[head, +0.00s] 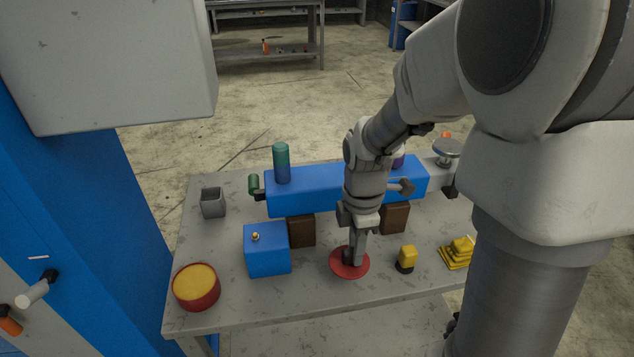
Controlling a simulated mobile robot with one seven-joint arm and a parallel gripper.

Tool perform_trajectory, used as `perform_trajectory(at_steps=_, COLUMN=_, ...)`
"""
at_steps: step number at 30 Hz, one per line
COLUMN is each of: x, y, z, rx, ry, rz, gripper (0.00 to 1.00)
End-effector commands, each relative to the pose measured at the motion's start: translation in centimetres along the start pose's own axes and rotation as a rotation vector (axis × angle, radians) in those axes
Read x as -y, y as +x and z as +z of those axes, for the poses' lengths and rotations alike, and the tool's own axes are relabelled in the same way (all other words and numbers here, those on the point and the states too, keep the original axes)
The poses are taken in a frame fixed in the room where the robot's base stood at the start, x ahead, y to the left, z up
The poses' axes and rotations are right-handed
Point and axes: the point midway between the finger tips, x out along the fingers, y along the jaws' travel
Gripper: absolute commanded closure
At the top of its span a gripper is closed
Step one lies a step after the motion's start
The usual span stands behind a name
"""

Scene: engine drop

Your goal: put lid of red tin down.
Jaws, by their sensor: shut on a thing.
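A round red tin (196,288) stands at the front left corner of the grey table (255,311). It is open at the top and shows a yellow-orange inside. Its flat red lid (349,266) is at the front middle of the table, well to the right of the tin. My gripper (350,260) points down and is shut on the lid from above. The gripper hides the middle of the lid. I cannot tell whether the lid touches the table top or is slightly above it.
A blue box (268,251) with a small knob stands between tin and lid. A long blue engine block (318,190) rests on brown blocks (301,231) behind. A yellow-and-black item (406,259) and stacked yellow pieces (458,252) are to the right. A grey cup (212,203) is back left.

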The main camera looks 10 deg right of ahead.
Motion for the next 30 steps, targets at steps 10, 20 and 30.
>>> perform_trajectory(at_steps=10, x=-1.6, y=2.2, z=-1.0, rx=0.001, ry=0.001, rz=-0.001, gripper=1.00)
perform_trajectory(at_steps=20, x=-1.6, y=5.2, z=-0.9, rx=0.001, ry=0.002, rz=0.000, gripper=1.00)
perform_trajectory(at_steps=30, x=-1.6, y=5.5, z=-1.0, rx=0.001, ry=0.002, rz=0.001, gripper=0.63)
